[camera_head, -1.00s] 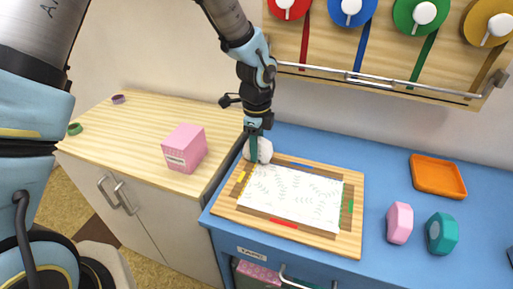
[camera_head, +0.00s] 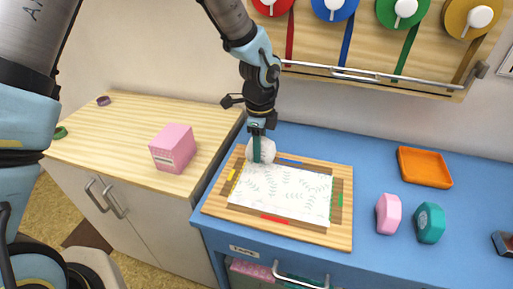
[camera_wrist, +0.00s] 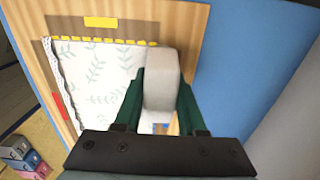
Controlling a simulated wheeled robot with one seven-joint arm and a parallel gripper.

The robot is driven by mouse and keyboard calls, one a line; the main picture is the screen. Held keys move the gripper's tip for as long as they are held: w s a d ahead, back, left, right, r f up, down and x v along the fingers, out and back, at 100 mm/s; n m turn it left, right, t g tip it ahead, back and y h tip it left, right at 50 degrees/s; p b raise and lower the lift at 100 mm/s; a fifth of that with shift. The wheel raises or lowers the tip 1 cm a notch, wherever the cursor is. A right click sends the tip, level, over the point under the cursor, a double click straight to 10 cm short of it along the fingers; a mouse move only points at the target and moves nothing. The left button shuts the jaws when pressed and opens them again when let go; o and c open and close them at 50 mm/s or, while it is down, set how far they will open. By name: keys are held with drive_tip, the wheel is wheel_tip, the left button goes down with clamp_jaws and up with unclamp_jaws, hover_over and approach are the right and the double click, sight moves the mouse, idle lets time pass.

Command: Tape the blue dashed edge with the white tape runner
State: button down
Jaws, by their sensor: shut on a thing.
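My gripper (camera_head: 260,140) is shut on the white tape runner (camera_head: 262,153), over the back edge of the patterned paper (camera_head: 285,196), near its back left corner. The wrist view shows the white tape runner (camera_wrist: 163,78) between green fingers, along the paper's right side there. Whether it touches the paper I cannot tell. A small blue mark (camera_wrist: 163,128) shows between the fingers; most of the blue edge is hidden. Yellow dashes (camera_wrist: 100,40) run along the adjoining edge. The paper lies on a wooden board (camera_head: 343,238) with yellow, red and green marks.
A pink tape runner (camera_head: 388,213) and a teal one (camera_head: 430,223) stand right of the board on the blue counter (camera_head: 375,175). An orange tray (camera_head: 425,168) lies behind them. A pink box (camera_head: 172,148) sits on the left wooden counter. A rack of ribbon spools hangs above.

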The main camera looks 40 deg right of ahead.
sight(271, 144)
drive_tip(key=shift+s+d, duration=0.45)
drive_tip(key=shift+s, duration=0.2)
drive_tip(key=shift+s+d, duration=0.4)
drive_tip(key=shift+s, duration=0.25)
drive_tip(key=shift+s, duration=0.1)
drive_tip(key=shift+s+d, duration=0.65)
drive_tip(key=shift+s, duration=0.3)
drive_tip(key=shift+s+d, duration=0.6)
drive_tip(key=shift+s, duration=0.4)
drive_tip(key=shift+s+d, duration=0.65)
drive_tip(key=shift+s, duration=0.3)
drive_tip(key=shift+s, duration=0.1)
drive_tip(key=shift+s+d, duration=0.5)
drive_tip(key=shift+s, duration=0.2)
drive_tip(key=shift+s+d, duration=0.45)
drive_tip(key=shift+s, duration=0.25)
drive_tip(key=shift+s, duration=0.15)
drive_tip(key=shift+s+d, duration=0.65)
drive_tip(key=shift+s, duration=0.3)
drive_tip(key=shift+s+d, duration=0.65)
drive_tip(key=shift+s, duration=0.35)
drive_tip(key=shift+s+d, duration=0.65)
drive_tip(key=shift+s, duration=0.3)
